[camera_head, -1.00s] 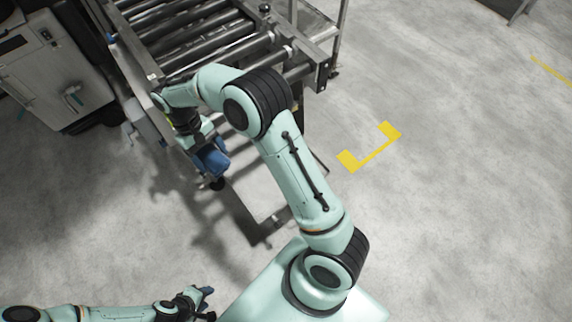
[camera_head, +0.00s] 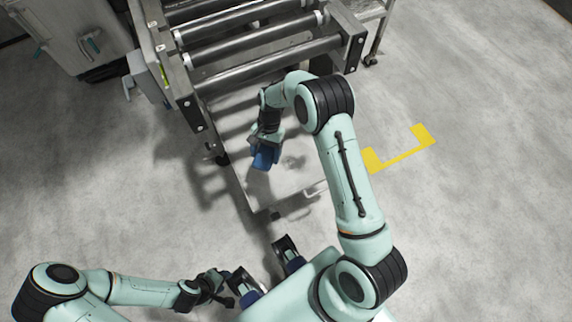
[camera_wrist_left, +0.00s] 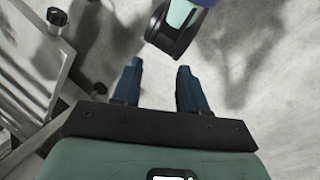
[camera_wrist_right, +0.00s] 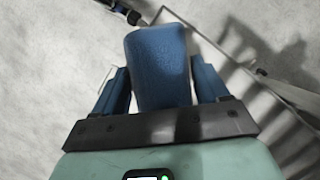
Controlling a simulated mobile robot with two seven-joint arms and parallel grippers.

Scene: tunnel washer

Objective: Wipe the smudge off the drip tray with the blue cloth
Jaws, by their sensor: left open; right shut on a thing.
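The drip tray (camera_head: 285,197) is a pale flat panel below the roller conveyor's end. A faint grey smudge (camera_head: 293,163) shows on its far part. My right gripper (camera_head: 267,142) is shut on the blue cloth (camera_head: 264,158), at the tray's far left part, just left of the smudge. In the right wrist view the cloth (camera_wrist_right: 157,65) is a thick blue pad between the fingers. Whether it touches the tray, I cannot tell. My left gripper (camera_head: 220,284) is open and empty, low at the front left, away from the tray; its blue fingertips show in the left wrist view (camera_wrist_left: 160,75).
The roller conveyor (camera_head: 265,50) with its metal frame stands above the tray's far edge. A grey cabinet (camera_head: 75,35) is at the back left. A yellow floor marking (camera_head: 400,155) lies on the right. The floor left of the tray is clear.

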